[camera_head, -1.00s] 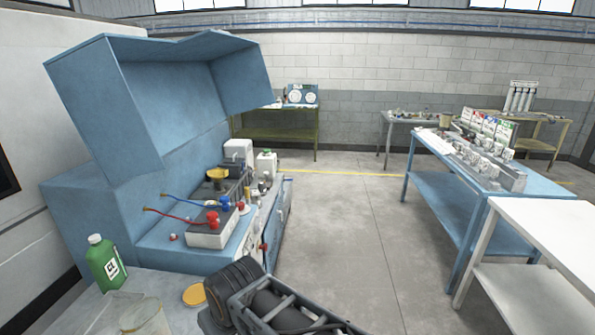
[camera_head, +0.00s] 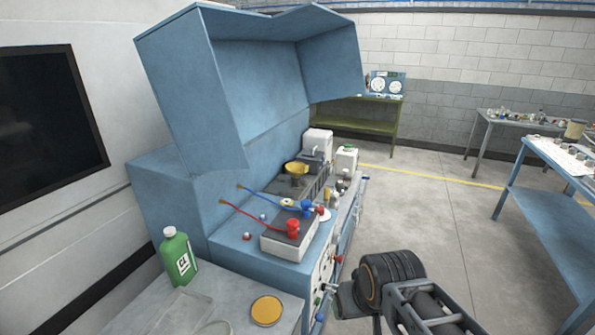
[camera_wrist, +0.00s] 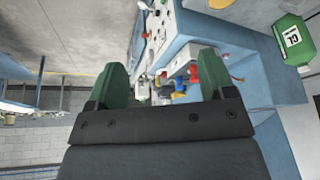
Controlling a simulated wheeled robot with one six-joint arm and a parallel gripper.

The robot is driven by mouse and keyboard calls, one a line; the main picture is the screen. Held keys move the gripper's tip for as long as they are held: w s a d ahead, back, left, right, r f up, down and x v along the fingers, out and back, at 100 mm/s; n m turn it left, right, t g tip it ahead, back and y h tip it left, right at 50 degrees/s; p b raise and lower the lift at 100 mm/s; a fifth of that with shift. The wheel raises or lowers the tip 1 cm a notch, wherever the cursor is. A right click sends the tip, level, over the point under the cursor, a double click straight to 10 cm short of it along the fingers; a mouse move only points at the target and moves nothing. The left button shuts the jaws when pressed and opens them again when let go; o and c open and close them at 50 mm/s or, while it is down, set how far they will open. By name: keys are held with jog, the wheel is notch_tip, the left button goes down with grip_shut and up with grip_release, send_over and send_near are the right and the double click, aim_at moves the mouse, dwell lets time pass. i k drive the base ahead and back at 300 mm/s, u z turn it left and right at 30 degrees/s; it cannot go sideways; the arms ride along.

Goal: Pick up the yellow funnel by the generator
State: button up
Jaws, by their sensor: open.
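The yellow funnel (camera_head: 296,168) sits on the machinery inside the open blue generator cabinet (camera_head: 268,105), behind the battery with red and blue clamps. My gripper (camera_wrist: 161,82) shows in the wrist view with two green fingers apart and nothing between them. Small blue and yellow items show beyond the fingers; I cannot tell whether the funnel is among them. In the head view my arm is at the lower right, in front of the cabinet and well away from the funnel, and the fingertips are hard to make out there.
A battery (camera_head: 289,240) with a red clamp (camera_head: 292,228) and a blue clamp (camera_head: 306,207) stands nearer than the funnel. A green bottle (camera_head: 178,258) and an amber-topped round item (camera_head: 267,311) are on the grey bench at front left. Clear floor (camera_head: 428,225) lies right of the cabinet.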

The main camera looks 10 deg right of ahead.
aim_at(295, 169)
jog(key=z, duration=1.3)
jog(key=i, duration=3.35)
jog(key=u, duration=4.2)
jog(key=i, duration=0.55)
jog(key=u, duration=0.05)
